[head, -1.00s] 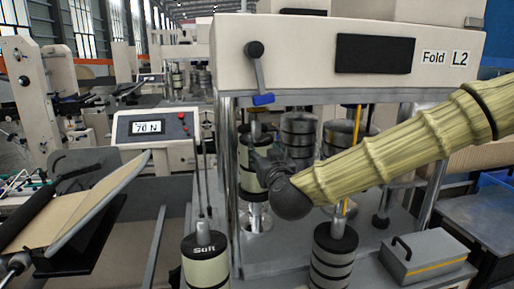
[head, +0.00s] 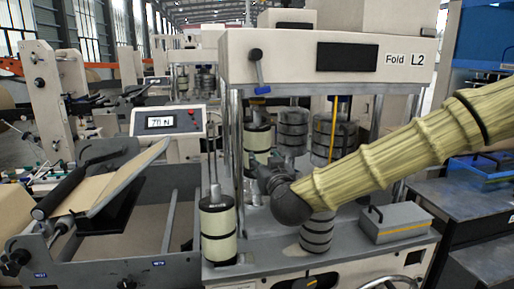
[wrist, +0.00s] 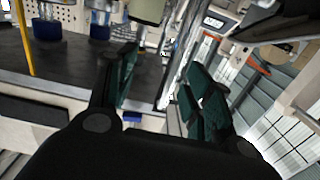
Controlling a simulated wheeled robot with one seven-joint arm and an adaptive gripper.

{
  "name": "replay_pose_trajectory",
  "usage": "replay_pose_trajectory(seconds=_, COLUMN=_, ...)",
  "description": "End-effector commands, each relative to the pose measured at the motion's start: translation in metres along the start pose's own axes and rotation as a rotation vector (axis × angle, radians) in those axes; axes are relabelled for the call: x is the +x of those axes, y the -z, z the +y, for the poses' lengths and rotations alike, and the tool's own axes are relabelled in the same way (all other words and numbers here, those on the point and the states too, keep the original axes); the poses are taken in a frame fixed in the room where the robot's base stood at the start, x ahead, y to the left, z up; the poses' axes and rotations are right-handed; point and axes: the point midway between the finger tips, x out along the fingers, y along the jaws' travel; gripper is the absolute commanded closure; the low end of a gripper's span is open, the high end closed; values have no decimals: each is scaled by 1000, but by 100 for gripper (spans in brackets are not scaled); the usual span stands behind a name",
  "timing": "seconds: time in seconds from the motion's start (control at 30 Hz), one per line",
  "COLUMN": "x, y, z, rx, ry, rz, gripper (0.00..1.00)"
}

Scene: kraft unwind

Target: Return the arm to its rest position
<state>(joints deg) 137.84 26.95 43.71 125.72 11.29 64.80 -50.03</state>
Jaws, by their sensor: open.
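My arm, in a ribbed yellow-green sleeve, reaches in from the right of the head view across the front of the machine marked Fold L2 (head: 300,57). My gripper (head: 262,168) is dark and small at its end, partly hidden by the wrist, in front of the rollers. In the wrist view my gripper (wrist: 165,90) is open, its two green-padded fingers apart with nothing held between them.
A cream roller (head: 218,230) and a dark banded roller (head: 317,232) stand at the machine's front. A grey box (head: 397,222) lies on its right deck. A panel (head: 168,122) reading 70 N and a tilted board (head: 128,175) are left. Dark benches (head: 465,210) stand right.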

Motion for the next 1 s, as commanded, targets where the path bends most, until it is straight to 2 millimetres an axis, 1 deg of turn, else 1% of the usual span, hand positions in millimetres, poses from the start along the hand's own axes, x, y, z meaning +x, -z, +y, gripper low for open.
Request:
replay_pose_trajectory(seconds=0.03, x=0, y=-10, z=0, rx=0, ry=3, rz=-14, gripper=49)
replay_pose_trajectory(seconds=0.07, x=0, y=-15, z=-1, rx=1, ry=5, rz=-21, gripper=49)
replay_pose_trajectory(seconds=0.27, x=-2, y=-61, z=-2, rx=9, ry=20, rz=-85, gripper=49)
replay_pose_trajectory(seconds=0.37, x=-5, y=-88, z=-2, rx=16, ry=29, rz=-126, gripper=49)
replay_pose_trajectory(seconds=0.4, x=-7, y=-103, z=-3, rx=18, ry=34, rz=-148, gripper=49)
replay_pose_trajectory(seconds=0.47, x=-10, y=-123, z=-3, rx=23, ry=39, rz=-177, gripper=49)
replay_pose_trajectory(seconds=0.5, x=-13, y=-142, z=-2, rx=26, ry=43, rz=-205, gripper=49)
replay_pose_trajectory(seconds=0.53, x=-15, y=-154, z=-2, rx=31, ry=47, rz=-225, gripper=49)
replay_pose_trajectory(seconds=0.57, x=-19, y=-171, z=-2, rx=34, ry=51, rz=-251, gripper=49)
replay_pose_trajectory(seconds=0.6, x=-24, y=-192, z=-2, rx=39, ry=56, rz=-283, gripper=49)
replay_pose_trajectory(seconds=0.67, x=-34, y=-226, z=-1, rx=48, ry=62, rz=-338, gripper=49)
replay_pose_trajectory(seconds=0.7, x=-41, y=-249, z=-1, rx=54, ry=66, rz=-376, gripper=49)
replay_pose_trajectory(seconds=0.77, x=-53, y=-281, z=1, rx=64, ry=69, rz=-430, gripper=49)
replay_pose_trajectory(seconds=0.8, x=-62, y=-302, z=3, rx=71, ry=71, rz=-469, gripper=49)
replay_pose_trajectory(seconds=0.87, x=-77, y=-334, z=5, rx=81, ry=73, rz=-526, gripper=49)
replay_pose_trajectory(seconds=0.9, x=-88, y=-354, z=6, rx=88, ry=74, rz=-563, gripper=49)
replay_pose_trajectory(seconds=0.97, x=-105, y=-384, z=9, rx=98, ry=73, rz=-621, gripper=49)
replay_pose_trajectory(seconds=1.0, x=-117, y=-404, z=12, rx=104, ry=70, rz=-660, gripper=49)
